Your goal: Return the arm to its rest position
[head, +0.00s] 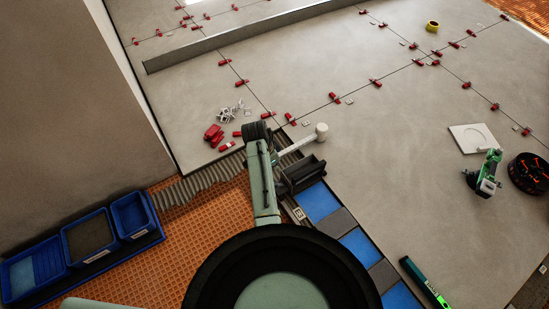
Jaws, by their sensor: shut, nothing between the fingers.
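My arm rises from the bottom of the head view, with a large dark round part low in the picture and a pale green link reaching up to a dark joint. I cannot make out the fingers of my gripper in this view. A white-headed mallet (320,132) shows just right of the link. A dark open holder (303,173) lies below the mallet, partly behind the link. I cannot tell whether either touches my arm.
Grey tiles (400,140) carry several red clips (335,98). A long metal straightedge (240,36) crosses the back. Blue bins (131,216) stand at left. At right are a green tool (484,180), a black round container (530,174) and a green level (425,282). Yellow tape (432,26) lies far back.

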